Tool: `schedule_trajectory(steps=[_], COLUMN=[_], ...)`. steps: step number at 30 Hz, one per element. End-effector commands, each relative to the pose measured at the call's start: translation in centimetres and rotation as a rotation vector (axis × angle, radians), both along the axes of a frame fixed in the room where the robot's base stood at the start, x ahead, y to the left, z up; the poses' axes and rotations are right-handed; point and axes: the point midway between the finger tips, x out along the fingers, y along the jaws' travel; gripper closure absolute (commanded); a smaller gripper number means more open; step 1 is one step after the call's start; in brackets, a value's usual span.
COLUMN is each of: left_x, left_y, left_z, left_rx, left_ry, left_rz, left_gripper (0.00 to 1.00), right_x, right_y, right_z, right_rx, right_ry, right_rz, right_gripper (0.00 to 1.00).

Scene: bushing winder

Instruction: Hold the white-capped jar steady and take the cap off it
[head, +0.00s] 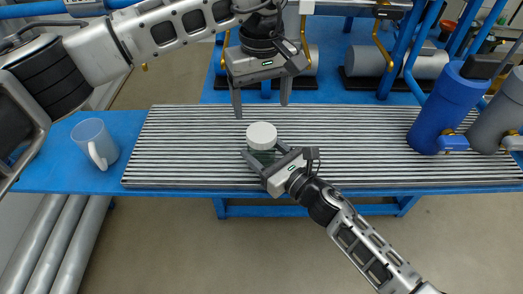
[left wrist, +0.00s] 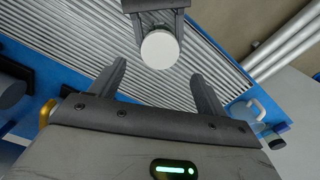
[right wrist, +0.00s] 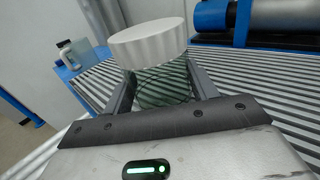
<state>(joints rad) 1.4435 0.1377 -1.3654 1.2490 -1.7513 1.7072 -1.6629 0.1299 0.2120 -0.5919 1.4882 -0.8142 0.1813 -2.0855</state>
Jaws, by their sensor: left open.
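The jar is dark green glass (right wrist: 162,88) with a wide white cap (head: 262,136) on top, standing upright on the ribbed table. The cap also shows from above in the left wrist view (left wrist: 160,50). My right gripper (head: 264,153) reaches in from the front, its fingers on either side of the glass body below the cap; they appear shut on it. My left gripper (head: 261,109) is open and empty, pointing down above and behind the cap, apart from it. In the left wrist view its fingers (left wrist: 161,77) have the cap ahead, beyond the tips.
A pale blue mug (head: 95,143) stands on the blue table end at left. A blue cylinder (head: 446,106) and a grey one (head: 496,110) stand at the right end. The ribbed tabletop (head: 360,150) around the jar is clear. Blue frames and grey cylinders stand behind.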

Motion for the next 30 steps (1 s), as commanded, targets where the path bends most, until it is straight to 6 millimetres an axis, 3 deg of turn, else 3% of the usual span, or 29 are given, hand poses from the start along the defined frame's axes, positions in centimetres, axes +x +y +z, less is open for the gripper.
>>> schedule_trajectory(steps=[8,21,30], left_x=[0.0,0.0,0.0], left_y=[0.0,0.0,0.0], left_z=[-0.8,-7.0,-8.1], left_rx=[0.0,0.0,0.0], left_ry=[0.002,0.002,0.0], left_rz=[0.0,0.001,0.0], left_gripper=[0.24,0.24,0.24], right_x=[0.0,0.0,0.0], right_y=[0.0,0.0,0.0], right_z=[0.0,0.0,0.0], right_rx=[0.0,0.0,0.0], right_ry=[0.0,0.0,0.0], right_rz=[0.0,0.0,0.0], right_gripper=[1.0,1.0,1.0])
